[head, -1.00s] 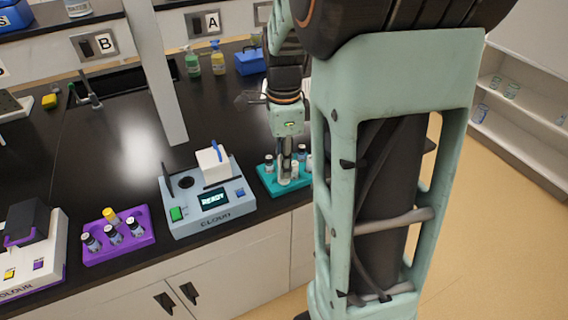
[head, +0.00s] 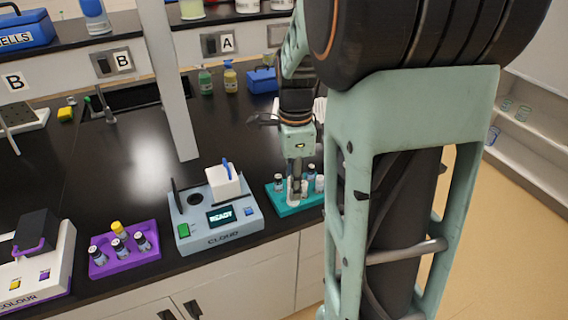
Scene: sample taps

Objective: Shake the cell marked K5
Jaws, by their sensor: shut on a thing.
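My gripper (head: 296,190) points down over the teal rack (head: 283,208) at the right of the counter. It is shut on a small vial (head: 304,190) with a pale cap, at the rack. I cannot tell whether the vial is still seated or lifted. Other vials stand around it in the rack, one with a dark cap (head: 278,183) to the left. The markings on the vials are too small to read, so I cannot tell which is K5.
A grey CLOUD meter (head: 240,233), its screen showing READY, stands left of the teal rack. A purple rack (head: 98,268) with several vials and a white COLOUR meter (head: 40,272) stand further left. A white post (head: 172,90) rises behind. Dark counter is free beyond the meters.

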